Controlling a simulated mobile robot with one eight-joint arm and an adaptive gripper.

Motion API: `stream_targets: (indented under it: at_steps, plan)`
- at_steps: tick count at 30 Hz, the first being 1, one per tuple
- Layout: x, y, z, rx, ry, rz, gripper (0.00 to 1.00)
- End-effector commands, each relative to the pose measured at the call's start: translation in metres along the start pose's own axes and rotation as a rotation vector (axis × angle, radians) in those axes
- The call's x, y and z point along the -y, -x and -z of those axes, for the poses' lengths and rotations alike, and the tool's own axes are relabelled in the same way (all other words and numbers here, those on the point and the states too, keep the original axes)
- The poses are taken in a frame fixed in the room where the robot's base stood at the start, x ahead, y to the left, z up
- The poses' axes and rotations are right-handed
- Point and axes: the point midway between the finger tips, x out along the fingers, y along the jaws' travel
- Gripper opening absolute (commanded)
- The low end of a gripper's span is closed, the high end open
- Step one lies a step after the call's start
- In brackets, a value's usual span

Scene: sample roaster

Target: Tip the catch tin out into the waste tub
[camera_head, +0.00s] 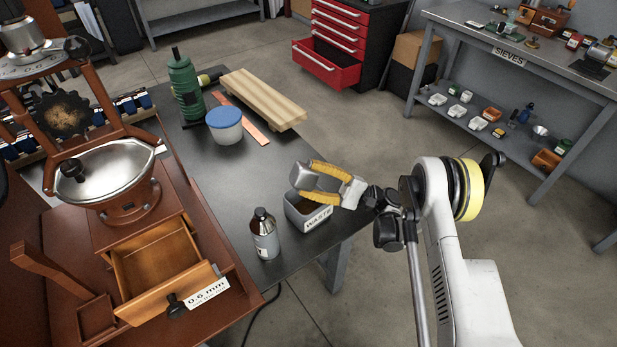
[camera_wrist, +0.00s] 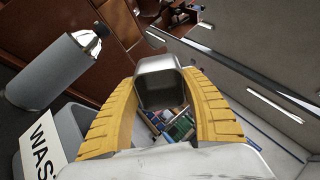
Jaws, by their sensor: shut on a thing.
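The catch tin, a small grey metal tin (camera_head: 303,177), is held between the yellow fingers of my gripper (camera_head: 309,179). My gripper is shut on it, directly above the waste tub. In the wrist view the tin (camera_wrist: 160,70) sits between both fingers (camera_wrist: 160,88) with a dark face toward the camera. It looks tilted, but whether anything is inside is unclear. The waste tub (camera_head: 294,211) is a grey open box with a white WASTE label, standing near the table's front right corner. It also shows at lower left in the wrist view (camera_wrist: 69,121). Its inside is mostly hidden.
A grey bottle with a black cap (camera_head: 265,238) stands left of the tub. A brown mill with an open drawer (camera_head: 158,261) is at left. The table edge is close on the right.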

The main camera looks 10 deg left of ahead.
Motion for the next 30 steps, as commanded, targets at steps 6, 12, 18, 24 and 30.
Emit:
stream_targets:
  at_steps: [6,12,18,24,30]
  plan:
    - [0.001,-0.001,-0.001,0.0,0.0,0.0,0.16]
    - [0.012,-0.006,-0.006,0.0,0.0,0.0,0.16]
    - [0.024,-0.013,-0.012,0.0,0.0,0.0,0.16]
    - [0.025,-0.013,-0.012,0.0,0.0,0.0,0.16]
    - [0.035,0.009,-0.013,-0.024,0.013,0.012,0.16]
